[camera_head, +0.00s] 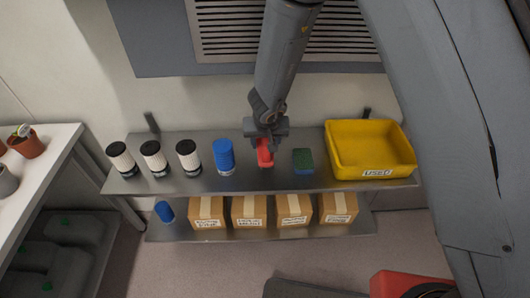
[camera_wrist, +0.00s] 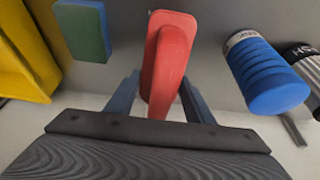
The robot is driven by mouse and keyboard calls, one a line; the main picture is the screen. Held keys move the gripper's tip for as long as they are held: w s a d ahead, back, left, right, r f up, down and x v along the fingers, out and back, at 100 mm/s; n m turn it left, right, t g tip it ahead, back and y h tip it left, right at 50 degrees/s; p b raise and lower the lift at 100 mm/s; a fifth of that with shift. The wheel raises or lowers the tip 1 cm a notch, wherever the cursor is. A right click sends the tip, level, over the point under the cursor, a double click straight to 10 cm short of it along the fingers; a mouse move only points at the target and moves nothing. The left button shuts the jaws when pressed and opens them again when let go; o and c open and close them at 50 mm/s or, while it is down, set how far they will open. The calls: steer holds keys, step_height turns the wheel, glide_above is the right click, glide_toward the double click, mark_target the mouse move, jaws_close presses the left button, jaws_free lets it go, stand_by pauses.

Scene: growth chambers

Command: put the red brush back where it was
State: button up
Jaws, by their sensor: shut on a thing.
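The red brush (camera_head: 264,153) is at the upper metal shelf, between a blue ribbed cylinder (camera_head: 223,157) and a green-and-blue sponge (camera_head: 303,161). My gripper (camera_head: 263,138) reaches down from above and is shut on the brush. In the wrist view the red brush (camera_wrist: 166,62) stands out between the two fingers of my gripper (camera_wrist: 160,95), with its broad end beyond the fingertips. I cannot tell whether the brush touches the shelf. Its underside is hidden.
A yellow bin (camera_head: 372,150) labelled USED stands at the shelf's right end. Several black-and-white cylinders (camera_head: 153,158) stand at the left. Cardboard boxes (camera_head: 250,211) and a blue cylinder (camera_head: 164,211) are on the lower shelf. A vented grey panel (camera_head: 230,40) is behind.

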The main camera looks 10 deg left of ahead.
mark_target(266, 140)
steer(key=shift+f+b, duration=1.6)
steer(key=shift+f, duration=0.5)
steer(key=shift+w+f, duration=0.2)
steer(key=shift+f, duration=0.15)
steer(key=o, duration=1)
steer(key=shift+c, duration=0.2)
steer(key=p+v, duration=0.6)
steer(key=v, duration=0.6)
steer(key=shift+s, duration=0.15)
